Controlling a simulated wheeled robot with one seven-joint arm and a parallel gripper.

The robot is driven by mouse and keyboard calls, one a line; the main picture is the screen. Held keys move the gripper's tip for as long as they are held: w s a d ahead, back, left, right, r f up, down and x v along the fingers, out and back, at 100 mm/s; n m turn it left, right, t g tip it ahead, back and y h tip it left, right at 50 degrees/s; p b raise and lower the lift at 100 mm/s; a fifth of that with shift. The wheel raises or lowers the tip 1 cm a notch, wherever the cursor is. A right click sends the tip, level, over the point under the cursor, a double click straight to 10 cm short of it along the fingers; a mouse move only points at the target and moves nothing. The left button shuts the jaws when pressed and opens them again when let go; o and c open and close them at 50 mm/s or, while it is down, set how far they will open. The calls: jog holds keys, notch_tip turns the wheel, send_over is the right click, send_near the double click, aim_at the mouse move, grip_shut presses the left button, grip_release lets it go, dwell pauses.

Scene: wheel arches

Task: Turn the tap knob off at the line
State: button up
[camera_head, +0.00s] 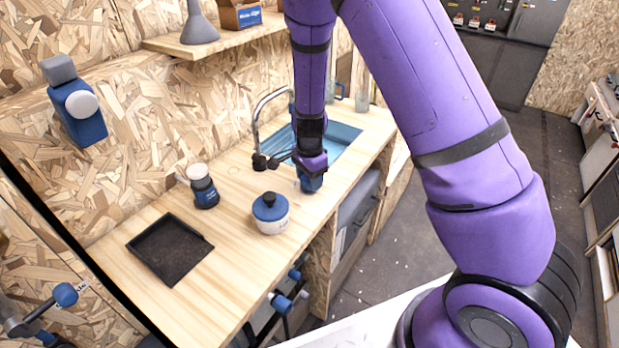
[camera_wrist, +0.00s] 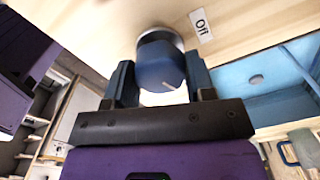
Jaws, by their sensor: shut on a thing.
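The tap knob (camera_wrist: 160,62) is a blue cap on a silver collar, set in the wooden counter. A short white line (camera_wrist: 172,82) marks its face towards the lower right in the wrist view. A white "Off" label (camera_wrist: 201,25) is on the counter at the knob's upper right. My gripper (camera_wrist: 161,82) has a finger on each side of the knob and is shut on it. In the head view my gripper (camera_head: 311,182) points down at the counter (camera_head: 245,178) beside the sink; the knob cannot be told apart there.
A curved tap (camera_head: 257,125) and blue sink (camera_head: 342,138) lie just behind my gripper. A white pot with a blue lid (camera_head: 270,213), a dark blue jar (camera_head: 204,190) and a black tray (camera_head: 170,249) stand left. A shelf (camera_head: 225,38) hangs above.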

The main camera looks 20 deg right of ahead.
jog(key=n, duration=1.1)
jog(key=shift+w+a, duration=0.1)
jog(key=shift+n, duration=1.6)
jog(key=o, duration=0.9)
notch_tip(320, 180, up, 11)
jog(key=shift+f, duration=0.1)
